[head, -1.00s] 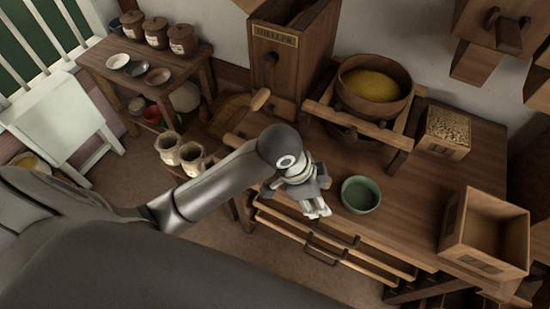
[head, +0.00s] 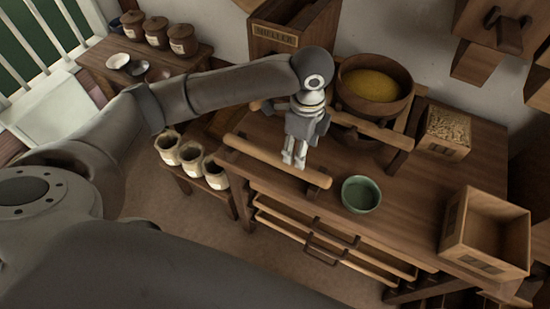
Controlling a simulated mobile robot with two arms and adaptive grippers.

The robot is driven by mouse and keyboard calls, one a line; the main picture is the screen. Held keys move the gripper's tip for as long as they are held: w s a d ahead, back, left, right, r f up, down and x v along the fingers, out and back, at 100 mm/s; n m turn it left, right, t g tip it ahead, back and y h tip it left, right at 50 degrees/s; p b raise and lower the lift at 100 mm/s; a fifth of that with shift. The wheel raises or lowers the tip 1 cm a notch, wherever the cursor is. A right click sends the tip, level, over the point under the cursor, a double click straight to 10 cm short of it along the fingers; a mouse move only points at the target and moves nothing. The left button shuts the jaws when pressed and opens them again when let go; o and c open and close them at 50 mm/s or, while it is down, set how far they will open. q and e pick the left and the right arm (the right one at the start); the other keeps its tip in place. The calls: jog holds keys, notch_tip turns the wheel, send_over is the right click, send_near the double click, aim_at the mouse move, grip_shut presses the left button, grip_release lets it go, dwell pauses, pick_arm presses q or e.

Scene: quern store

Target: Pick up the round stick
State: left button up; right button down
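A long round wooden stick (head: 255,153) shows along the front left edge of the wooden table (head: 350,225), slanting down to the right. My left gripper (head: 294,160) points down over the right half of this stick. Its two pale fingers overlap the stick in the picture. Whether they touch it, and how far they are apart, is too small to tell. My arm hides part of the table behind the stick. My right gripper is not in view.
A green bowl (head: 361,195) stands right of the gripper. The quern (head: 374,84) with yellow grain is behind it. A grain box (head: 447,133) and an empty wooden box (head: 484,232) are at right. Several pale jars (head: 191,158) stand at left.

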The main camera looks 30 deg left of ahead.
pick_arm(q)
notch_tip(320, 180, down, 3)
jog(key=shift+f, duration=0.1)
jog(key=shift+a+f, duration=0.2)
jog(key=shift+f, duration=1.1)
jog(key=shift+a+f, duration=0.2)
jog(key=shift+f, duration=1.1)
grip_shut()
jog(key=shift+r, duration=0.15)
jog(key=shift+r, duration=0.65)
jog(key=s+d+r, duration=0.6)
jog(key=s+r, duration=0.5)
jog(key=s, duration=0.1)
jog(key=shift+s+d+r+p, duration=0.2)
jog(key=shift+d+r+p, duration=0.05)
jog(key=shift+d+p, duration=0.15)
jog(key=shift+w, duration=0.1)
